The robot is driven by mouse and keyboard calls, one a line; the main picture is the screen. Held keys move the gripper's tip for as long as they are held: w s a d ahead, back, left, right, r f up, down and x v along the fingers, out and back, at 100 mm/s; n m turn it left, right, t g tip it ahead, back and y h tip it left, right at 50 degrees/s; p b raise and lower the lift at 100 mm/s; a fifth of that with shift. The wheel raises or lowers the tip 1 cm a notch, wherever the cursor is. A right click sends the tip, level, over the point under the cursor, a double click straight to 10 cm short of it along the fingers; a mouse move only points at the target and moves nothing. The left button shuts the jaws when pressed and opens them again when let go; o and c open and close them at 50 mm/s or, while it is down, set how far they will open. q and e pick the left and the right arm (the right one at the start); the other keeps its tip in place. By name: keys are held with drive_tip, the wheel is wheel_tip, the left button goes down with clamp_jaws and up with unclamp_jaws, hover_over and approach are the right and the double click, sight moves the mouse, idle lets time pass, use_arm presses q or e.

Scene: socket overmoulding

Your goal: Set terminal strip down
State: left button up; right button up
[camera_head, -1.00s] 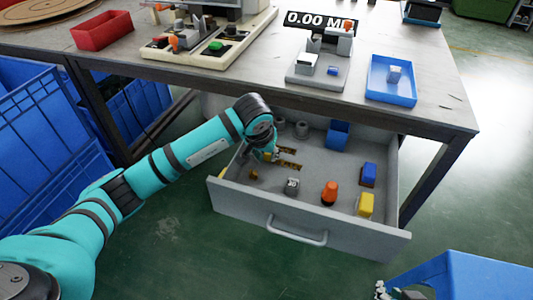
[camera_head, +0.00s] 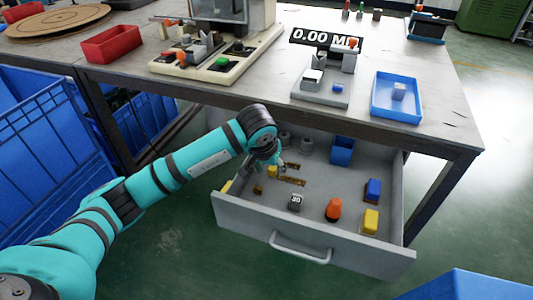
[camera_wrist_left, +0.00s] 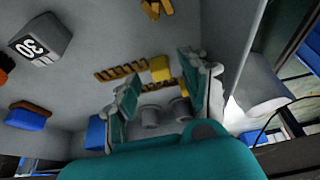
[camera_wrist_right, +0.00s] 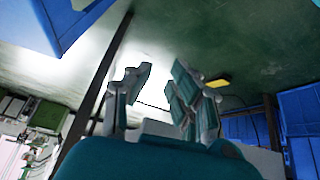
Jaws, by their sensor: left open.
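Two brown-orange terminal strips lie flat on the floor of the open grey drawer. The nearer strip (camera_head: 292,181) and the farther strip (camera_head: 291,167) are beside my left gripper (camera_head: 277,167). In the left wrist view one strip (camera_wrist_left: 120,74) lies beyond the left finger, and the other (camera_wrist_left: 155,86) shows partly between the fingers. My left gripper (camera_wrist_left: 162,75) is open and holds no strip. It is low inside the drawer; I cannot tell its exact height. My right gripper (camera_wrist_right: 160,75) is open and empty, over the green floor, outside the head view.
A yellow block (camera_head: 272,171) sits by the left fingers. The tabletop edge (camera_head: 330,112) overhangs the drawer's back. The drawer's middle has bare floor.

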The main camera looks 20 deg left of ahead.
use_arm(q)
drive_tip(key=v, duration=0.4)
drive_tip(key=shift+r+p, duration=0.2)
drive_tip(key=shift+p, duration=0.15)
drive_tip(key=p+v, duration=0.1)
drive_tip(key=v, duration=0.5)
drive_tip(key=shift+s+f, duration=0.1)
drive_tip(key=shift+s, duration=0.05)
use_arm(e)
drive_tip(key=s+g, duration=0.1)
drive_tip(key=s+d+g, duration=0.1)
drive_tip(key=s, duration=0.3)
drive_tip(key=shift+s+d+f+g+h, duration=0.2)
drive_tip(key=shift+d+g+h, duration=0.1)
drive_tip(key=shift+g, duration=0.1)
